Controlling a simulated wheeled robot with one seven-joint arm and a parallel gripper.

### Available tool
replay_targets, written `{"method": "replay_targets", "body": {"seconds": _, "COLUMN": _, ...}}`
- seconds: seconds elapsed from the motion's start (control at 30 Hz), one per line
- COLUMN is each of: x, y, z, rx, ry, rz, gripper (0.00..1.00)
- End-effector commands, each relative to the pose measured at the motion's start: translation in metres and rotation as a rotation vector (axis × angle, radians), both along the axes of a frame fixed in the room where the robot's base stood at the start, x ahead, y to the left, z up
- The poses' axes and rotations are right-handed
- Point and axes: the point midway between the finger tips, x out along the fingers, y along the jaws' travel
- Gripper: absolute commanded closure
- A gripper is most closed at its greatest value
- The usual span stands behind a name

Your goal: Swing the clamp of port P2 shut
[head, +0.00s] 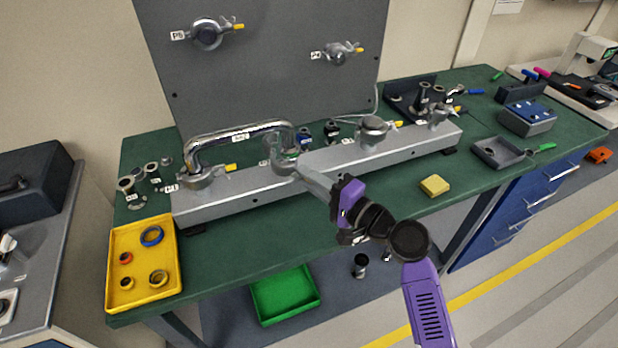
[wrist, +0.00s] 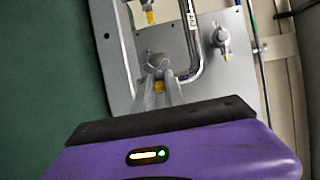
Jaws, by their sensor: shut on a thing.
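Port P2 (head: 284,158) is on the grey rail, at the right end of a bent shiny pipe (head: 238,136). Its label is partly hidden. My gripper (head: 302,168) reaches it from the front right and covers part of its clamp. In the wrist view the clamp of port P2 (wrist: 155,61) lies just beyond my fingertips (wrist: 160,88). Its yellow handle (wrist: 160,86) is between the fingers, and the gripper is shut on it. How far the clamp stands open I cannot tell.
Port P1 (head: 203,177) holds the pipe's left end. Another port (head: 374,130) stands along the rail (head: 330,160) to the right. A yellow tray (head: 115,262) with rings is at the front left. A yellow block (head: 435,185) lies on the green bench, with clear bench around it.

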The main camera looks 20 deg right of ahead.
Motion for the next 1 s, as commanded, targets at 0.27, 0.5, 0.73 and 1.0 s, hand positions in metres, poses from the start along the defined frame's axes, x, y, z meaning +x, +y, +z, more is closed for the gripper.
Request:
{"method": "replay_targets", "body": {"seconds": 0.27, "x": 0.000, "y": 0.000, "z": -0.001, "rx": 0.000, "ry": 0.002, "rz": -0.001, "gripper": 1.00}}
{"method": "replay_targets", "body": {"seconds": 0.5, "x": 0.001, "y": -0.002, "z": -0.002, "rx": 0.000, "ry": 0.001, "rz": 0.010, "gripper": 1.00}}
{"method": "replay_targets", "body": {"seconds": 0.73, "x": 0.006, "y": -0.013, "z": -0.005, "rx": -0.001, "ry": -0.001, "rz": 0.089, "gripper": 1.00}}
{"method": "replay_targets", "body": {"seconds": 1.0, "x": 0.019, "y": -0.032, "z": -0.007, "rx": -0.001, "ry": -0.004, "rz": 0.285, "gripper": 1.00}}
